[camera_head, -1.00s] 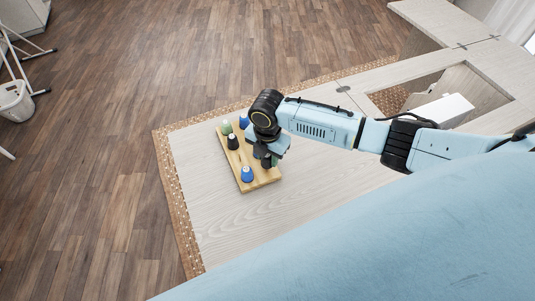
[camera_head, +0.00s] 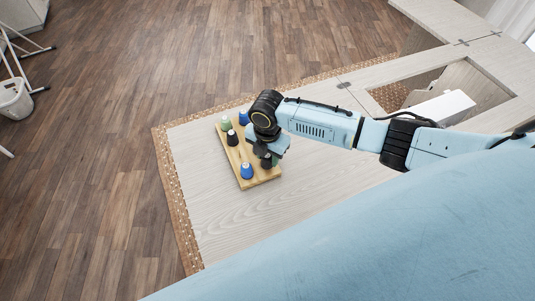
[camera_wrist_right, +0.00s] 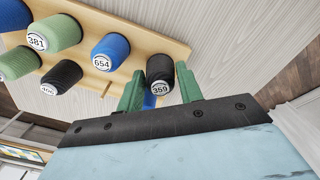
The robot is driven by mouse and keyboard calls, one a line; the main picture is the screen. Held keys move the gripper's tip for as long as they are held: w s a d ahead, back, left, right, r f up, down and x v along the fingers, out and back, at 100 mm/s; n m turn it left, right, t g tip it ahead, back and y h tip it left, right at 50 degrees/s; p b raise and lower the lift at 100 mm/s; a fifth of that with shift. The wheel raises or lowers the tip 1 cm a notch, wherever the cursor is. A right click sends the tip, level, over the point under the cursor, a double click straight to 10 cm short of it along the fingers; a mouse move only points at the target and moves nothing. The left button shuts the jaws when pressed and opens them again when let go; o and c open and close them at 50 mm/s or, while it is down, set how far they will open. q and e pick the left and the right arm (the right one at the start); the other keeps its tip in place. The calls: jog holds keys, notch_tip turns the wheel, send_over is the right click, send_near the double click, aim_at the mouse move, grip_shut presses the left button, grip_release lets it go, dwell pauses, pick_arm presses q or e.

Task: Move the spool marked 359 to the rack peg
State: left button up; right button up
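The black spool marked 359 (camera_wrist_right: 160,73) stands at the edge of the wooden rack (camera_wrist_right: 150,36), its label facing the right wrist camera. My right gripper (camera_wrist_right: 160,70) has one green finger on each side of this spool, very close to it; whether they touch cannot be told. In the head view, my right gripper (camera_head: 270,158) is over the rack's right side, and the dark spool there is partly hidden. A bare light peg (camera_wrist_right: 106,89) shows in the wrist view beside the blue spool marked 654 (camera_wrist_right: 110,51). My left gripper is not in view.
Also on the rack are a green spool marked 381 (camera_wrist_right: 57,32), a black spool marked 406 (camera_wrist_right: 62,77), another green spool (camera_wrist_right: 18,63) and a blue one at the corner. The pale tabletop (camera_head: 240,220) in front is clear. A cut-out with a white box (camera_head: 442,108) lies right.

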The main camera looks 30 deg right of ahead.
jog(key=o, duration=0.4)
notch_tip(320, 180, up, 14)
jog(key=shift+f+p, duration=0.25)
jog(key=shift+p, duration=0.5)
jog(key=shift+f, duration=0.1)
